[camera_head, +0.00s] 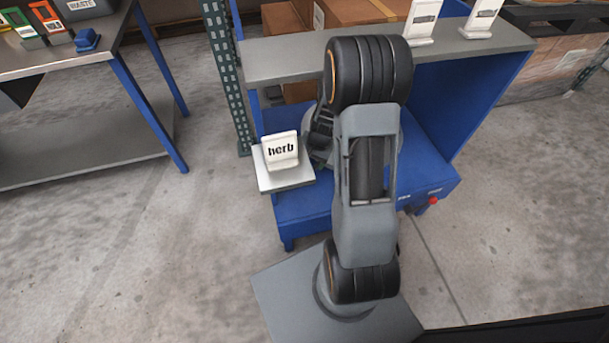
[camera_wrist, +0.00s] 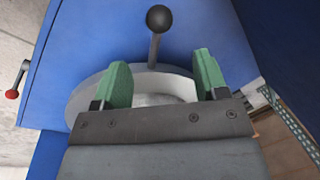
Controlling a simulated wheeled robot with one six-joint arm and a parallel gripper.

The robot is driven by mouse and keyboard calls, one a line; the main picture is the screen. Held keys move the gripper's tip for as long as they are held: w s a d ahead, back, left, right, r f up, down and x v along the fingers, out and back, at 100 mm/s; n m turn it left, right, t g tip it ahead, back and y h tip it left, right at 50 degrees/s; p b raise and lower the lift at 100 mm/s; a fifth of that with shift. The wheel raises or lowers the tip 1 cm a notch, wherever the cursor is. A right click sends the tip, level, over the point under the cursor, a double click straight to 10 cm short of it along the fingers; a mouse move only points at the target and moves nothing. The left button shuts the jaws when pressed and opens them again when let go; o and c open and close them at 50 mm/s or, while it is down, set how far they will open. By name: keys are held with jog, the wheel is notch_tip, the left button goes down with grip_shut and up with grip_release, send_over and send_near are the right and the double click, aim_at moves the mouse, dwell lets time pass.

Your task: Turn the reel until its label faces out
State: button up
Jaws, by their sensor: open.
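In the wrist view, a round grey part (camera_wrist: 86,98), which seems to be the reel, lies on a blue surface, partly hidden by my gripper. A post with a black ball knob (camera_wrist: 160,19) stands at its far side. My gripper (camera_wrist: 161,82) has two green fingertips, spread apart over the round part, with a pale curved band showing between them. Nothing is held between the fingers. I cannot make out a label on the round part. In the head view, my arm covers most of the round part (camera_head: 409,150) and hides my fingertips.
A white block marked "herb" (camera_head: 281,151) sits on a small white shelf (camera_head: 285,182) at the left of the blue stand (camera_head: 300,213). A red-knobbed lever (camera_head: 432,201) sticks out at right. A grey shelf (camera_head: 275,62) crosses above.

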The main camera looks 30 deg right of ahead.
jog(key=f+b, duration=0.1)
jog(key=f, duration=0.2)
jog(key=w+a+f+b, duration=0.1)
jog(key=f, duration=0.3)
jog(key=f+b, duration=0.1)
jog(key=f, duration=0.2)
jog(key=shift+w+a+f+b, duration=0.15)
jog(key=shift+w+f+b, duration=0.05)
jog(key=shift+b, duration=0.1)
jog(key=c, duration=1.2)
jog(key=shift+s, duration=0.1)
grip_shut()
